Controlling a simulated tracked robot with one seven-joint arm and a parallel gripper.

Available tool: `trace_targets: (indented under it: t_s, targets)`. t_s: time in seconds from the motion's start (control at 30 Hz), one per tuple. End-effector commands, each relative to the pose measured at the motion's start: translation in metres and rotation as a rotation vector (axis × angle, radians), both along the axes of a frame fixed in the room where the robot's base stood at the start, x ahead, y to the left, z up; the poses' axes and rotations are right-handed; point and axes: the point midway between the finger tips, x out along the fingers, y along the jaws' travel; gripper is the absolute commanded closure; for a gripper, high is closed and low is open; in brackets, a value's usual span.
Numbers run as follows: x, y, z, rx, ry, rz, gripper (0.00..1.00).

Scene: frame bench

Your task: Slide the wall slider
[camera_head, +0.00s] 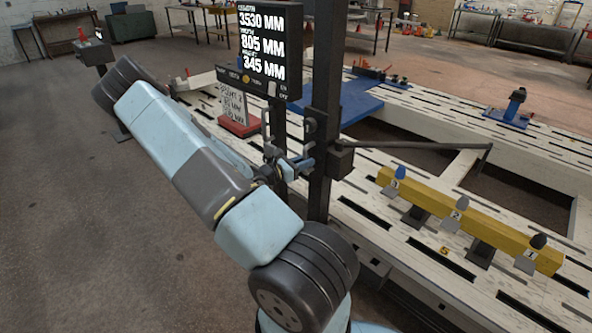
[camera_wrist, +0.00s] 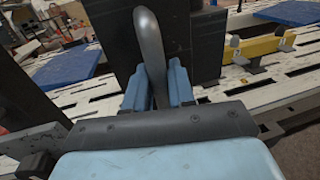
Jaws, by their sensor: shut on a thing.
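A dark upright post (camera_head: 325,110) stands at the bench's near edge. A dark block (camera_head: 341,160) sits on its side with a long thin bar (camera_head: 430,147) reaching right over the bench. I cannot tell for sure which part is the wall slider. In the wrist view a grey curved handle (camera_wrist: 149,38) stands in front of a dark upright. My gripper (camera_wrist: 159,82) is shut on this handle, with one blue finger on each side of its lower part. In the head view my gripper (camera_head: 296,166) is beside the post, and the handle is mostly hidden there.
A black display (camera_head: 262,45) with white figures hangs left of the post. The slotted white bench (camera_head: 390,220) extends right, with a yellow beam (camera_head: 470,220) carrying numbered clamps and a blue plate (camera_head: 360,100) behind. Open floor (camera_head: 60,200) lies to the left.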

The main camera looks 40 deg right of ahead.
Motion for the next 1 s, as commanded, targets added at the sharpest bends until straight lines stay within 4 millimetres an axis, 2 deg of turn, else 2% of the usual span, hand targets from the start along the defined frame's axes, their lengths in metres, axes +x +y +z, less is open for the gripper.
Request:
trace_targets:
  t_s: [0.3,0.33,0.5,0.77,0.87,1.0]
  targets:
    - [-0.002,-0.002,0.002,-0.004,0.0,-0.005,1.0]
    - [-0.002,-0.002,0.002,-0.004,0.0,-0.005,0.74]
    - [-0.002,-0.002,0.002,-0.003,0.0,-0.006,0.59]
    - [-0.002,-0.001,0.001,-0.002,0.0,-0.005,0.59]
    - [0.0,0.006,0.001,-0.001,0.0,-0.004,0.59]
    - [0.004,0.025,0.001,-0.001,0.0,-0.003,0.59]
